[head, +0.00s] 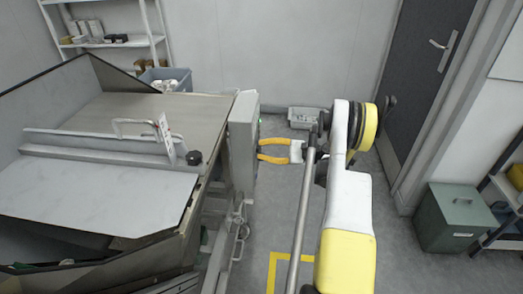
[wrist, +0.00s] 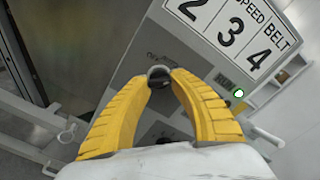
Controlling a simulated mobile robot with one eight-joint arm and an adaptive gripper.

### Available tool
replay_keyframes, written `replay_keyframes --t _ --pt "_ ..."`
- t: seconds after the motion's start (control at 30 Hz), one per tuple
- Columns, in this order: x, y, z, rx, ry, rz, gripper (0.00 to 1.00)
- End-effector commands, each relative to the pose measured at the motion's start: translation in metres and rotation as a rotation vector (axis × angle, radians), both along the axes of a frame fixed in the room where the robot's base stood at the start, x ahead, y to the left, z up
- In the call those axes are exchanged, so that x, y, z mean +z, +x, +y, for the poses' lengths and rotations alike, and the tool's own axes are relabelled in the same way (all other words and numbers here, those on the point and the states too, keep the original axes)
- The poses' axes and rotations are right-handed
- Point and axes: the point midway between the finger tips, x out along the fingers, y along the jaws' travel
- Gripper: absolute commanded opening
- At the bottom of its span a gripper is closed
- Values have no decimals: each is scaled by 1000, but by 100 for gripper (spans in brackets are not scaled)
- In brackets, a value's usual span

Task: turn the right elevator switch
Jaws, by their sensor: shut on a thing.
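The control box (head: 243,135) is a grey cabinet on the right side of the machine in the head view. Its panel (wrist: 190,60) fills the middle of the wrist view, turned at a slant. A small round switch knob (wrist: 158,73), dark with a light rim, stands on the panel between my fingertips. My gripper (head: 260,149) reaches the box from the right with its yellow fingers. In the wrist view my gripper (wrist: 160,80) is shut on this knob.
A label plate (wrist: 230,35) with large numbers and the words SPEED and BELT is above the knob. A green-ringed button (wrist: 238,93) is to the right. The machine's metal table (head: 110,190) is left of the box.

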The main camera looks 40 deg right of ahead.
Motion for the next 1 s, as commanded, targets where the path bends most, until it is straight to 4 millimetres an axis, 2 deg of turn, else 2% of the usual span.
replay_keyframes --t 0.4,0.43,0.5,0.83,1.0 --pt "0 0 1 1 5 3 0" --pt "0 0 1 1 5 3 33" --pt "0 0 1 1 5 3 50" --pt "0 -1 -1 -1 4 3 50" --pt "0 -18 -17 -3 4 3 50"
